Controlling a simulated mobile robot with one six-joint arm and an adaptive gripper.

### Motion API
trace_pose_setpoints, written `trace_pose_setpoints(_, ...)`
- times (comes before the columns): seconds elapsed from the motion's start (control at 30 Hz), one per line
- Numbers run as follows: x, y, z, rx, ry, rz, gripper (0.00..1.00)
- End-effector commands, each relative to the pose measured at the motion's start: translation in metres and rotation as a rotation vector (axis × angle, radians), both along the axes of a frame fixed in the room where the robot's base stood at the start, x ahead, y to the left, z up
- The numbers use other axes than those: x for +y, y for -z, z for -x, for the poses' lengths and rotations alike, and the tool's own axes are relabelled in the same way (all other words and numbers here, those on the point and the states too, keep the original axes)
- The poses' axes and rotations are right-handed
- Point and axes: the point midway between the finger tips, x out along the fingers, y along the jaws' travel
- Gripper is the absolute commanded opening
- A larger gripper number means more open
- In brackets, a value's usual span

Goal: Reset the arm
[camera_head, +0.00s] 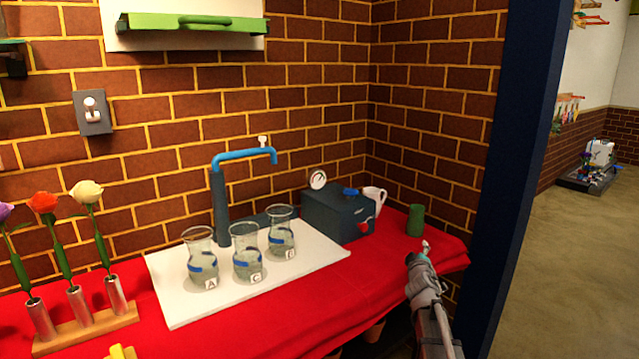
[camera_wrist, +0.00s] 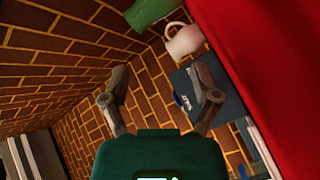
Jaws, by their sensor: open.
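My gripper (camera_head: 424,246) is at the right end of the red-covered table in the head view, at the end of my raised arm. In the wrist view my gripper (camera_wrist: 163,90) has its two fingers spread wide, with nothing between them but the brick wall and part of a dark box behind. It is open and empty. A green cup (camera_head: 415,220) stands on the table just behind and left of the gripper in the head view. I cannot tell how far apart they are.
Three labelled flasks (camera_head: 247,252) stand on a white board (camera_head: 180,310) by a blue tap (camera_head: 245,155). A dark box (camera_head: 335,213) and white mug (camera_head: 374,200) stand near the corner. Flowers in a wooden rack (camera_head: 90,330) stand at left. Floor (camera_head: 575,260) is open at right.

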Motion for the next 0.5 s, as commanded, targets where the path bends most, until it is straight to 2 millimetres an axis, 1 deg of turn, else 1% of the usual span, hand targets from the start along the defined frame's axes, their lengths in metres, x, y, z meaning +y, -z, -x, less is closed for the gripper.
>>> trace_pose_setpoints(0.03, -0.001, 0.006, 0.01, 0.026, 0.036, -0.037, 0.79)
trace_pose_setpoints(0.27, -0.006, 0.042, 0.046, 0.172, 0.198, -0.215, 0.79)
trace_pose_setpoints(0.37, -0.004, 0.061, 0.066, 0.254, 0.268, -0.298, 0.79)
trace_pose_setpoints(0.5, 0.005, 0.089, 0.099, 0.386, 0.356, -0.413, 0.79)
